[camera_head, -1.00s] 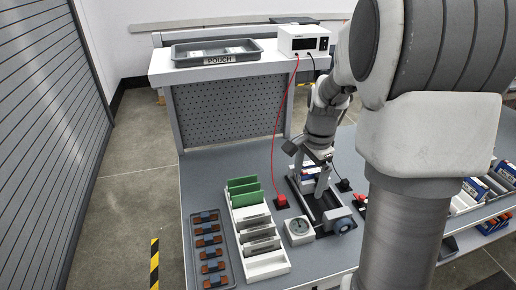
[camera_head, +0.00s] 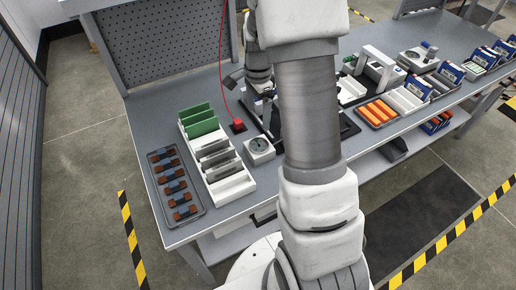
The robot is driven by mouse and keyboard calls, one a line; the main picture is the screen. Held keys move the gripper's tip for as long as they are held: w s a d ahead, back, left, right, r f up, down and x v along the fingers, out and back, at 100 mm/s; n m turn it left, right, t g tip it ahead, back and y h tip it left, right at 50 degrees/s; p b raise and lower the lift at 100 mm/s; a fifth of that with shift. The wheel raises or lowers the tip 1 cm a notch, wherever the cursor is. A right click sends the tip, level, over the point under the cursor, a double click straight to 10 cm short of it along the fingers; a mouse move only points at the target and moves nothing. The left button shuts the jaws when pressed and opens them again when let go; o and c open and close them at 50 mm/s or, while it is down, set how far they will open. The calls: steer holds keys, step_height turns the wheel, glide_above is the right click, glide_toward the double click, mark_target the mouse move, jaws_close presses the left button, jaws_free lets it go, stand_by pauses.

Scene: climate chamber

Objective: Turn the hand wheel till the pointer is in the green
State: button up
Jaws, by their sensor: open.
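The dial gauge (camera_head: 259,146), a pale square block with a round face, stands on the bench beside the white rack. Its pointer and any green band are too small to read. My arm crosses the middle of the view and hides the hand wheel and most of the dark fixture (camera_head: 272,122) to the right of the gauge. My gripper (camera_head: 268,104) is partly visible over the far end of the fixture, behind and above the gauge. It is open; its fingertips are hard to make out, and I see nothing held in it.
A white rack (camera_head: 236,187) with green and grey boards and a dark tray (camera_head: 196,208) of brown-and-blue parts stand left of the gauge. A red block (camera_head: 238,126) with a red cable is behind it. An orange-filled tray (camera_head: 377,113) lies right of my arm.

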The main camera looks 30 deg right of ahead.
steer(key=shift+f+b, duration=1.1)
steer(key=shift+f, duration=0.85)
steer(key=s+a+r+n+t+p, duration=0.1)
steer(key=s+a+r+n+p, duration=0.15)
steer(key=r, duration=0.55)
steer(key=s+a+r+n+t+p, duration=0.1)
steer(key=s+a+r+n+p, duration=0.15)
steer(key=r, duration=0.45)
steer(key=s+a+r+n+p, duration=0.2)
steer(key=r+p, duration=0.1)
steer(key=r, duration=0.5)
steer(key=s+a+r+n+t, duration=0.1)
steer(key=s+a+r+n, duration=0.1)
steer(key=s+n, duration=0.3)
steer(key=s+a+r+n+t, duration=0.2)
steer(key=s+n, duration=0.3)
steer(key=s, duration=0.4)
steer(key=shift+a+r+n+t, duration=0.3)
steer(key=shift+a+r, duration=0.4)
steer(key=shift+r, duration=0.15)
steer(key=shift+w+a, duration=0.1)
steer(key=shift+a, duration=0.05)
